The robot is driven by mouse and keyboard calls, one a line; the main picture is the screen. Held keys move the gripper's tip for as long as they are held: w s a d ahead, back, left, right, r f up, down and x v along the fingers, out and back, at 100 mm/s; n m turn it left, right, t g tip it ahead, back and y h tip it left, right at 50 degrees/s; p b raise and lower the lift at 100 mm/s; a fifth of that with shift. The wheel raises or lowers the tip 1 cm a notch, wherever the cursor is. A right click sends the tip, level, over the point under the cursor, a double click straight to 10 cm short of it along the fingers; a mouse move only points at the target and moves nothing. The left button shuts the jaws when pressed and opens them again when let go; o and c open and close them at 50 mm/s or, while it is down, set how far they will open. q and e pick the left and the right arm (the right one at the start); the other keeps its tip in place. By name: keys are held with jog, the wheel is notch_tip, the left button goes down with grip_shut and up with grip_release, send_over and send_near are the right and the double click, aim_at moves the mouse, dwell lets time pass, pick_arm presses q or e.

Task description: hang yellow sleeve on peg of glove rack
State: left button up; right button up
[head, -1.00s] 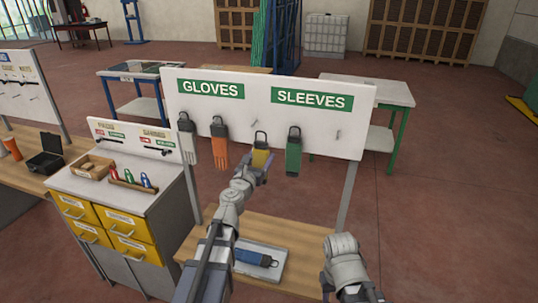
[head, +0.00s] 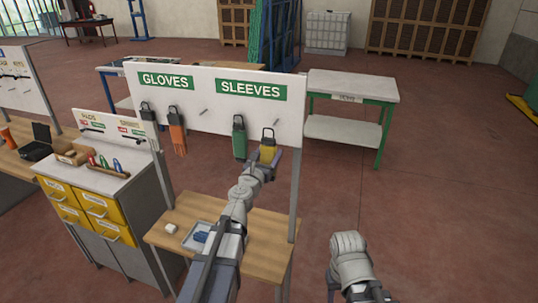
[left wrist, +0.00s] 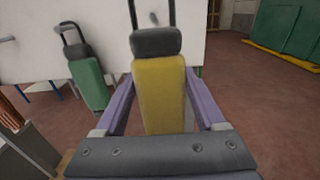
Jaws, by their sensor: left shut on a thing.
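The yellow sleeve (head: 268,152) has a dark cuff and a loop at its top. My left gripper (head: 262,165) is shut on it and holds it upright in front of the rack board (head: 215,118), right of the green sleeve (head: 239,144). In the left wrist view the yellow sleeve (left wrist: 160,95) stands between the purple fingers. A peg (left wrist: 153,18) shows through its loop; I cannot tell whether the loop is around it. In the head view this peg (head: 276,122) is just above the loop, under the SLEEVES sign. My right gripper is not visible; only its arm shows.
An orange glove (head: 177,132) and a dark grey one (head: 148,113) hang at the left. A bare peg (head: 204,112) lies between the orange glove and the green sleeve. A wooden table (head: 265,225) with a tray (head: 193,236) stands below.

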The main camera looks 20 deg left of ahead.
pick_arm(q)
jog(key=shift+w+a+f, duration=0.1)
jog(key=shift+a, duration=0.2)
jog(key=shift+w+d, duration=0.25)
jog(key=shift+w, duration=0.1)
jog(key=shift+w+a, duration=0.15)
jog(key=shift+w, duration=0.3)
jog(key=w+f+b, duration=0.1)
jog(key=w, duration=0.6)
jog(key=shift+d+f+b, duration=0.2)
jog(key=shift+b, duration=0.1)
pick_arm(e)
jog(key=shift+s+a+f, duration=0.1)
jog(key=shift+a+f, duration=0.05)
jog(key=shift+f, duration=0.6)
pick_arm(q)
jog(key=shift+w, duration=0.15)
jog(key=o, duration=1.3)
jog(key=shift+a, duration=0.1)
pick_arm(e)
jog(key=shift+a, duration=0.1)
